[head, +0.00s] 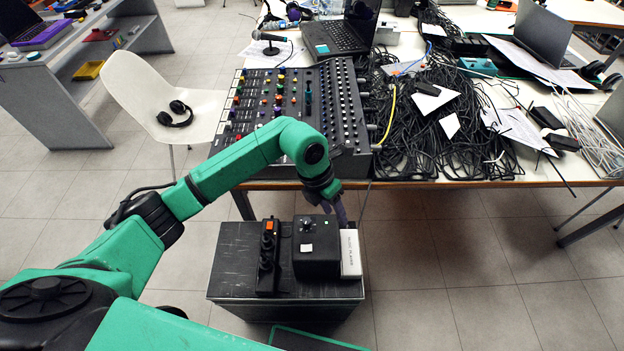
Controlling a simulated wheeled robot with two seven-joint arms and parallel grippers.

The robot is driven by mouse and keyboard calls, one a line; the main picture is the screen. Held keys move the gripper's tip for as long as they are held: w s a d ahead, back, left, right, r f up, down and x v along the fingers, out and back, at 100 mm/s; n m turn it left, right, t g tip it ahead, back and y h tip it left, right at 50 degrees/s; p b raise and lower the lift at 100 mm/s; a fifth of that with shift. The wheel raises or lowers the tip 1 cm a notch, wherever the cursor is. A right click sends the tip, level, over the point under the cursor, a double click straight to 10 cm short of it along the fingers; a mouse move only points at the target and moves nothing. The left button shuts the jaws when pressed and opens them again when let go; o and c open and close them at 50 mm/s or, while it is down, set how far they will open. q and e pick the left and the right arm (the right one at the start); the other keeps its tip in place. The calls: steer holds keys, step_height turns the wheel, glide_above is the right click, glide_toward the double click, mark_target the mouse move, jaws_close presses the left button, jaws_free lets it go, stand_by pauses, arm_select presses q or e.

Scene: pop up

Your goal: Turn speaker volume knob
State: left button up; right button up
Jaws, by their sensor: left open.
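A small black box (316,262), which looks like the speaker, sits on a dark low cabinet (232,285) in front of the table. A round black knob (306,226) and a small white square show on it. My left arm comes in from the left, and my left gripper (334,208) points down by the far right edge of the speaker, to the right of the knob. The gripper is open and holds nothing that I can see. Its fingertips are small and partly hidden near the box, so I cannot tell whether they touch it. My right gripper is not in view.
A black power strip (267,258) with an orange switch lies left of the speaker. A white lettered box (350,253) stands against its right side. The table behind carries a mixing console (345,115) and tangled black cables (440,140). A white chair (130,85) holds headphones (175,114).

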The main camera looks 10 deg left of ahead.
mark_target(307, 220)
arm_select(q)
steer(key=a+y, duration=0.1)
steer(key=a, duration=0.1)
steer(key=w+a+y, duration=0.1)
steer(key=a, duration=0.1)
steer(key=a+y, duration=0.1)
steer(key=a, duration=0.1)
steer(key=shift+w+a+f, duration=0.2)
steer(key=shift+w+a, duration=0.1)
steer(key=shift+a, duration=0.1)
steer(key=shift+s+a+f+y, duration=0.15)
steer(key=shift+s+a+y, duration=0.05)
steer(key=shift+a+y, duration=0.1)
steer(key=shift+s+d+f+b, duration=0.15)
steer(key=shift+s+f+b, duration=0.05)
steer(key=shift+f+b, duration=0.8)
step_height(307, 220, down, 6)
steer(key=b, duration=0.4)
steer(key=shift+w+f, duration=0.1)
steer(key=shift+f, duration=0.15)
steer(key=shift+w+r, duration=0.1)
steer(key=c, duration=0.8)
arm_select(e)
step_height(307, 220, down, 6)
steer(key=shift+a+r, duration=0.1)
